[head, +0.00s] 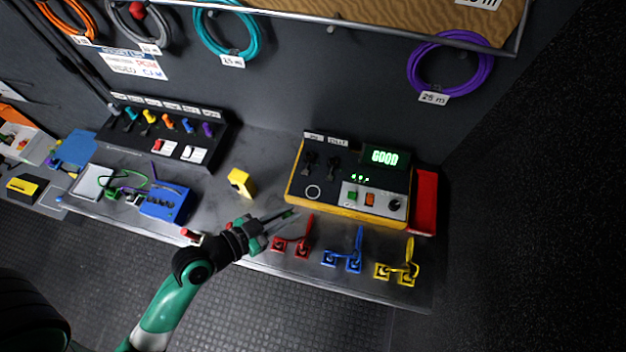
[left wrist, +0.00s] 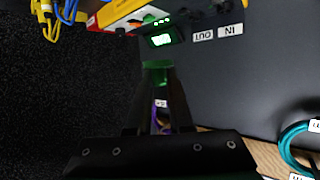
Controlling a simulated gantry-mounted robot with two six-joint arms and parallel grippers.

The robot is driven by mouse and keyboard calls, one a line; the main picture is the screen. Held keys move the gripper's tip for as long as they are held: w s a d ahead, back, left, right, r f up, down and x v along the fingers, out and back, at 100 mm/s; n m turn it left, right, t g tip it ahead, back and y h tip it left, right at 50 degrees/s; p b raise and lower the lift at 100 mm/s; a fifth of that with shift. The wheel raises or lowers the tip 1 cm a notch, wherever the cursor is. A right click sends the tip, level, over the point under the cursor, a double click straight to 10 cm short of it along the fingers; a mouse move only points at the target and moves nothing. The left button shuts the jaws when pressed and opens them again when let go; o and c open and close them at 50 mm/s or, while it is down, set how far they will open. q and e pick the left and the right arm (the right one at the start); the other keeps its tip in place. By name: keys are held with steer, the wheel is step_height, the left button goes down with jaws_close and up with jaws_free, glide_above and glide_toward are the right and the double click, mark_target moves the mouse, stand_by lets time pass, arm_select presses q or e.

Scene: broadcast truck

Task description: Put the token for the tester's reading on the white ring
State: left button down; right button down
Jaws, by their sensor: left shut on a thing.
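The tester (head: 300,196) is a yellow-edged box on the bench, and its lit display (head: 384,157) reads GOOD in green. The display also shows in the left wrist view (left wrist: 160,40). The white ring (head: 313,192) is on the tester's left front panel, with nothing on it. My left gripper (head: 284,215) is shut on a green token (left wrist: 157,73). In the head view it is in front of the tester's left front corner, left of and below the ring. Much of the token is hidden between the fingers. My right gripper is not in view.
A yellow block (head: 240,182) stands left of the tester. A red item (head: 190,235) lies left of my gripper. A red case (head: 425,200) adjoins the tester's right.

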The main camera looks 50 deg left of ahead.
arm_select(q)
steer(key=w+a+f+b, duration=0.2)
steer(key=w+a+f, duration=0.15)
steer(key=w, duration=0.45)
steer(key=b, duration=0.2)
glide_above(312, 192)
steer(key=s, duration=0.1)
steer(key=f, duration=0.5)
steer(key=shift+d+f, duration=0.2)
steer(key=shift+d, duration=0.1)
steer(key=shift+w+a+f, duration=0.15)
steer(key=shift+w+f, duration=0.05)
steer(key=shift+w, duration=0.1)
steer(key=f+b, duration=0.1)
steer(key=f, duration=0.1)
steer(key=f+b, duration=0.1)
steer(key=shift+w+a+f, duration=0.1)
steer(key=shift+w+f, duration=0.1)
steer(key=shift+f, duration=0.2)
steer(key=shift+r, duration=0.1)
steer(key=shift+f, duration=0.2)
steer(key=c, duration=0.8)
jaws_free()
